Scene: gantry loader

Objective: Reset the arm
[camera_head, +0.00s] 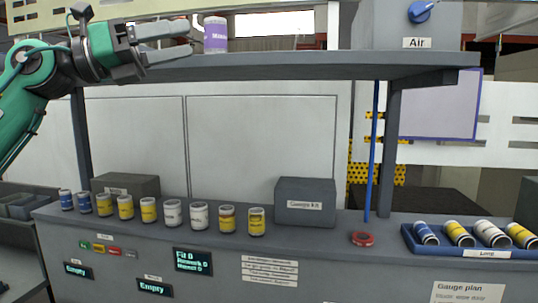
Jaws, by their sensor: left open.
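My green and grey left arm comes in at the upper left. Its left gripper (190,38) is level with the top shelf (300,66), with its fingers spread and pointing right. A purple-and-white can (215,35) stands upright on the shelf just right of the fingertips. Nothing shows between the fingers, and I cannot tell how far the can is from them in depth. My right gripper is out of view.
Several blue, yellow and white cans (199,216) stand in a row on the lower bench. A grey box (305,203), a red ring (362,239) and a blue tray (408,238) of lying cans are to the right. A grey "Air" box (440,25) stands on the shelf's right end.

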